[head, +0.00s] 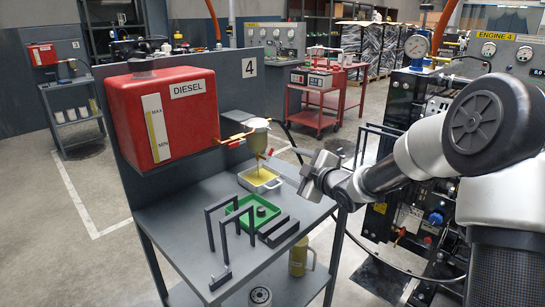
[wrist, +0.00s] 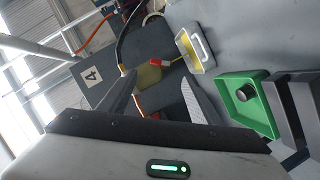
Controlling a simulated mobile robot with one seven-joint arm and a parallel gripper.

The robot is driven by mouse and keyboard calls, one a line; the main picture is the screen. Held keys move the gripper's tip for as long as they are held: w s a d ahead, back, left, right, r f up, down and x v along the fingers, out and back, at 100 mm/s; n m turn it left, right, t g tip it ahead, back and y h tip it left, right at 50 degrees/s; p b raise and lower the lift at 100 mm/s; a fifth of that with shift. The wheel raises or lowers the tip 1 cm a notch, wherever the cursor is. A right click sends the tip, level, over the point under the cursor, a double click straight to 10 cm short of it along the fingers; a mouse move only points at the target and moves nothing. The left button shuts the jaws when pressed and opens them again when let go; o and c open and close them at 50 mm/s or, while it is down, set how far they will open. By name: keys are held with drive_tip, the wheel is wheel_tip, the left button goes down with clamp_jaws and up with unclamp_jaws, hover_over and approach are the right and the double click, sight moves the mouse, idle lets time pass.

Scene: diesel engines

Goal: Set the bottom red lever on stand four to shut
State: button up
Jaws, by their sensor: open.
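Stand four (head: 222,98) carries the red diesel tank (head: 165,115) and a filter with a cloudy yellowish bowl (head: 257,138). The bottom red lever (head: 265,156) sits under the bowl. A thin yellow stream runs down from there into a white tray (head: 247,184) holding yellow liquid. In the wrist view the lever (wrist: 158,61) shows beyond and between my fingers, with the stream beside it. My gripper (head: 312,174) is open and empty, to the right of the filter and apart from it. Its two fingers also show in the wrist view (wrist: 158,98).
A green tray (head: 245,212) with a dark round part stands on the grey bench (head: 170,222), near black brackets and a dark block. An orange-red lever (head: 237,142) is on the pipe left of the filter. A yellow jug (head: 300,257) stands below. The engine (head: 400,150) is at right.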

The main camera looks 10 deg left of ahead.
sight(271, 155)
drive_tip(key=b+x, duration=0.1)
drive_tip(key=x, duration=1.3)
drive_tip(key=shift+w+a+f, duration=0.2)
drive_tip(key=shift+w, duration=0.15)
drive_tip(key=c, duration=1)
drive_tip(key=shift+r, duration=0.1)
drive_tip(key=shift+c, duration=0.2)
